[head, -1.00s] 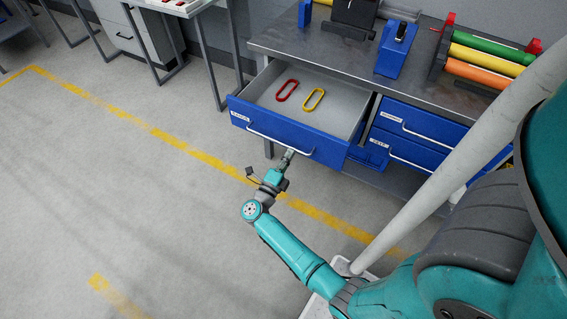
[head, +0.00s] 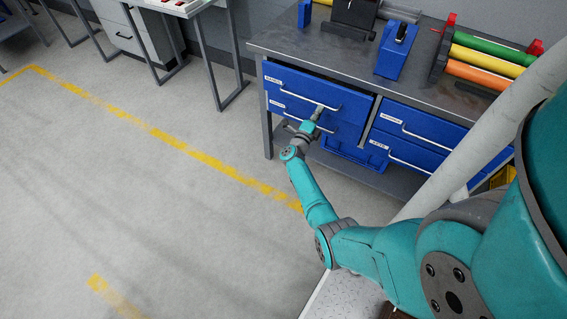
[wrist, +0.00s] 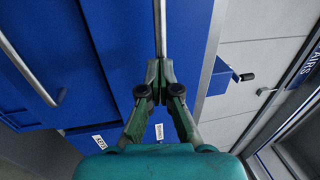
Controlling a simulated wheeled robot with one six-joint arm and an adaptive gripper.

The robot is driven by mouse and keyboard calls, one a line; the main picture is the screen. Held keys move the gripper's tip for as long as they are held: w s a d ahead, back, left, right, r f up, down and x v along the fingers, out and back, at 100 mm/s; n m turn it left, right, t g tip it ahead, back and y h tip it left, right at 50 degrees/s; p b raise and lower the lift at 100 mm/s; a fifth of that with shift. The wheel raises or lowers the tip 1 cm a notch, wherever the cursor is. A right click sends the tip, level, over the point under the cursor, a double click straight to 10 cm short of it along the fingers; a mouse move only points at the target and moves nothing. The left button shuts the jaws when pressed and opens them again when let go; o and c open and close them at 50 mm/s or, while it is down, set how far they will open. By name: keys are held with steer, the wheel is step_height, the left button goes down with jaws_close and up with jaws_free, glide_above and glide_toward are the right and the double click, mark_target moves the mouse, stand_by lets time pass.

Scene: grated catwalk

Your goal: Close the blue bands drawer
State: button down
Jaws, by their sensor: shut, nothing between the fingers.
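The blue bands drawer (head: 300,92) is the upper left drawer of the workbench in the head view. Its front stands about flush with the bench, and its inside is hidden. It has a pale bar handle and a small white label that I cannot read. My gripper (head: 319,110) is shut and empty, with its fingertips at the drawer's handle. In the wrist view my gripper (wrist: 159,62) points at the blue front, its tips at the lower end of the metal handle bar (wrist: 160,25). I cannot tell whether they touch.
Another blue drawer (head: 285,108) lies just below, and more blue drawers (head: 422,122) are at the right. The workbench top (head: 300,38) carries a blue block (head: 397,52) and a rack of coloured rolls (head: 490,55). Open floor (head: 150,190) lies at the left.

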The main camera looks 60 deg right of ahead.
mark_target(326, 99)
steer(key=x, duration=0.3)
steer(key=shift+f, duration=0.3)
steer(key=shift+w+d+r, duration=0.1)
steer(key=shift+d, duration=0.1)
steer(key=shift+d+r, duration=0.1)
steer(key=shift+a, duration=0.35)
steer(key=v, duration=1.4)
steer(key=shift+f, duration=0.3)
